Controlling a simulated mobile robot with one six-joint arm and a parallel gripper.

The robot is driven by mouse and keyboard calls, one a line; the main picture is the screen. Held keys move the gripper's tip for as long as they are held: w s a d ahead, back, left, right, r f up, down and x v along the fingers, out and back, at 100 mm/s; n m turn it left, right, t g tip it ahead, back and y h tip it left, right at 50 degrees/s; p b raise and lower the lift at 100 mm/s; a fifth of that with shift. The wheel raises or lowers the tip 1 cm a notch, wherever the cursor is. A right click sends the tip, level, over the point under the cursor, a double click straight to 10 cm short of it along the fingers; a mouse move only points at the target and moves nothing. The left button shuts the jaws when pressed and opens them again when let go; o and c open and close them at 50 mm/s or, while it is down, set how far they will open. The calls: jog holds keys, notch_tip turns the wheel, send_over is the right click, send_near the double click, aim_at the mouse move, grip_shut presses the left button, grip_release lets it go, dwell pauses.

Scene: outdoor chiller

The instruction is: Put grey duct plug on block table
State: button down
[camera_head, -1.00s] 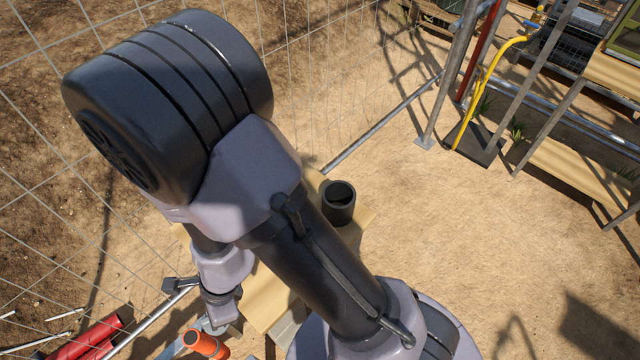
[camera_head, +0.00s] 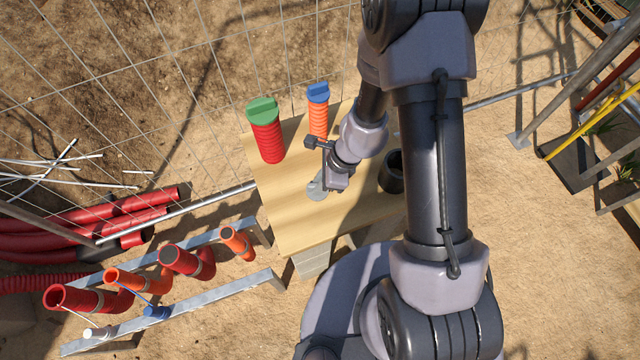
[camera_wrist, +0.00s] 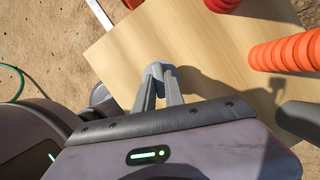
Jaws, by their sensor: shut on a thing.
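The grey duct plug (camera_head: 315,190) shows in the head view as a small grey shape at my gripper (camera_head: 324,184), over the middle of the wooden block table (camera_head: 292,225). In the wrist view my gripper's fingers (camera_wrist: 158,78) come together low over the bare tabletop (camera_wrist: 125,50), with grey at their tips; fingers and plug are hard to tell apart there. My gripper is shut on the plug. Whether the plug touches the tabletop, I cannot tell.
A red duct with a green plug (camera_head: 267,135) and an orange duct with a blue plug (camera_head: 318,110) stand on the table's far side. A black duct (camera_head: 391,172) stands at its right. A metal rack of ducts (camera_head: 185,265) is at left. The table's front left is bare.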

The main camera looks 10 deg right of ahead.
notch_tip(320, 180, down, 2)
jog(key=shift+f, duration=0.1)
jog(key=shift+r, duration=0.3)
jog(key=shift+f+b, duration=0.25)
jog(key=shift+b, duration=0.05)
jog(key=c, duration=1.4)
grip_release()
jog(key=shift+r, duration=0.1)
